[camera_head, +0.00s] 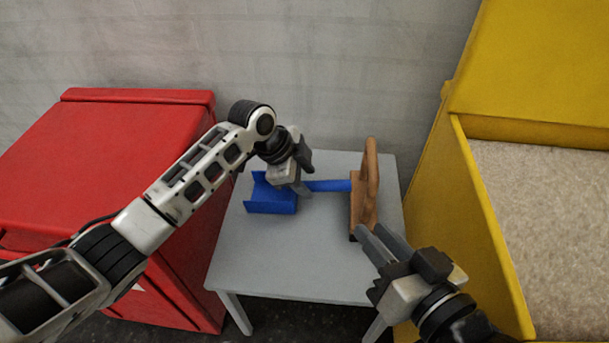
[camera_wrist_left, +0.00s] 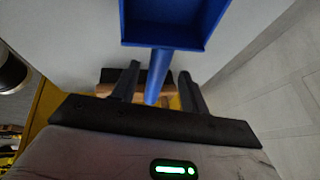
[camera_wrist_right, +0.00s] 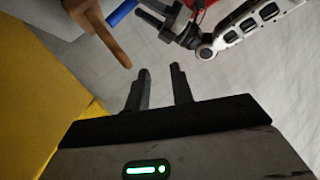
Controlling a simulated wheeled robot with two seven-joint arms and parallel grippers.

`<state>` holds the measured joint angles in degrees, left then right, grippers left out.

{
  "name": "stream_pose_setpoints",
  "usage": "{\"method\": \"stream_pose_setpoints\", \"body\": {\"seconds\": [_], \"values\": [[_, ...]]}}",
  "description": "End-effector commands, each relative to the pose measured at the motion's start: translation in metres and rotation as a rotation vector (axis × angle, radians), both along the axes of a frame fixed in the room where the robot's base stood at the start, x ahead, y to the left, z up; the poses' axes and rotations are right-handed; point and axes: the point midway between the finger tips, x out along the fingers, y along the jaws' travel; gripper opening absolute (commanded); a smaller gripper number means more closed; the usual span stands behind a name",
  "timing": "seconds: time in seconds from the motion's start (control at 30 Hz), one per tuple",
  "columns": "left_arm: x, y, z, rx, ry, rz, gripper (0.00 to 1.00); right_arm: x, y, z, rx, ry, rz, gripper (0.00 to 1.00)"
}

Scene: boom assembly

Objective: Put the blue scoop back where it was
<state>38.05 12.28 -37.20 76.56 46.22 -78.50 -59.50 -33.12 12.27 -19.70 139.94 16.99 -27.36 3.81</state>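The blue scoop (camera_head: 272,206) is on the grey table (camera_head: 290,262), its pan to the left and its handle (camera_head: 330,185) pointing right toward a wooden stand (camera_head: 364,195). The handle's far end meets or passes behind the stand; I cannot tell which. My left gripper (camera_head: 303,190) is over the handle near the pan. In the left wrist view, the handle (camera_wrist_left: 158,78) runs between its spread fingers (camera_wrist_left: 158,88), with gaps on both sides. My right gripper (camera_head: 374,240) is open and empty in front of the stand; its parted fingers show in the right wrist view (camera_wrist_right: 160,75).
A red box (camera_head: 90,170) stands left of the table, behind my left arm. A yellow bin (camera_head: 470,215) with a pale, grainy filling (camera_head: 550,220) stands close on the right. A grey wall (camera_head: 300,70) is behind. The table's front part is clear.

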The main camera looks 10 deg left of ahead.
Motion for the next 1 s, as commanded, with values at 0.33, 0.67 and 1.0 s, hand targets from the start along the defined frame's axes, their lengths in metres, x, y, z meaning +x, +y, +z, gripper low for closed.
{"method": "stream_pose_setpoints", "body": {"seconds": [0.33, 0.67, 1.0], "values": [[-0.003, 0.011, 0.038, 0.001, -0.004, 0.001, 0.45, 0.001, -0.002, 0.009, -0.039, -0.006, -0.005, 0.23], [-0.017, 0.040, 0.100, 0.001, -0.002, 0.000, 0.45, -0.004, -0.011, -0.008, -0.191, 0.040, -0.006, 0.23], [-0.023, 0.051, 0.119, 0.000, 0.000, 0.000, 0.45, -0.003, -0.014, -0.018, -0.211, 0.083, -0.006, 0.23]]}}
